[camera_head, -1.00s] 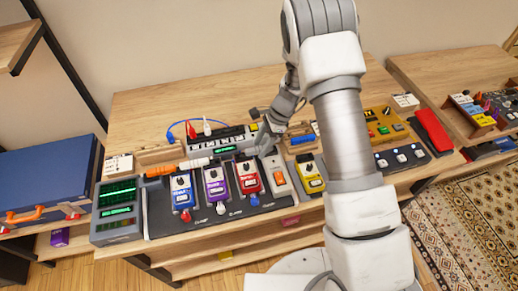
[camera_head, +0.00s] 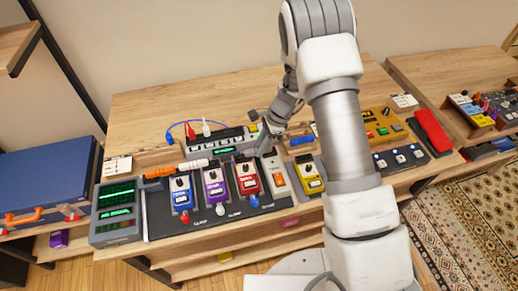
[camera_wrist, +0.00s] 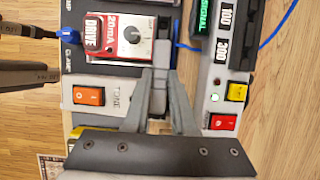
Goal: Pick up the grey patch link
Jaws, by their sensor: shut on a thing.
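The grey patch link (camera_wrist: 158,92) is a small grey piece between my fingers in the wrist view, beside the red DRIVE pedal (camera_wrist: 120,38). My gripper (camera_wrist: 161,78) is shut on it. I cannot tell whether the link is clear of the board. In the head view my gripper (camera_head: 262,146) is low, between the red pedal (camera_head: 247,179) and the long grey unit with the green display (camera_head: 222,149). The link is too small and hidden to make out there.
Blue (camera_head: 181,191), purple (camera_head: 214,188) and yellow (camera_head: 309,176) pedals stand close by on the dark board. A white pedal with an orange switch (camera_wrist: 90,96) and a panel with red and yellow switches (camera_wrist: 224,122) flank my fingers. Bare wood lies behind.

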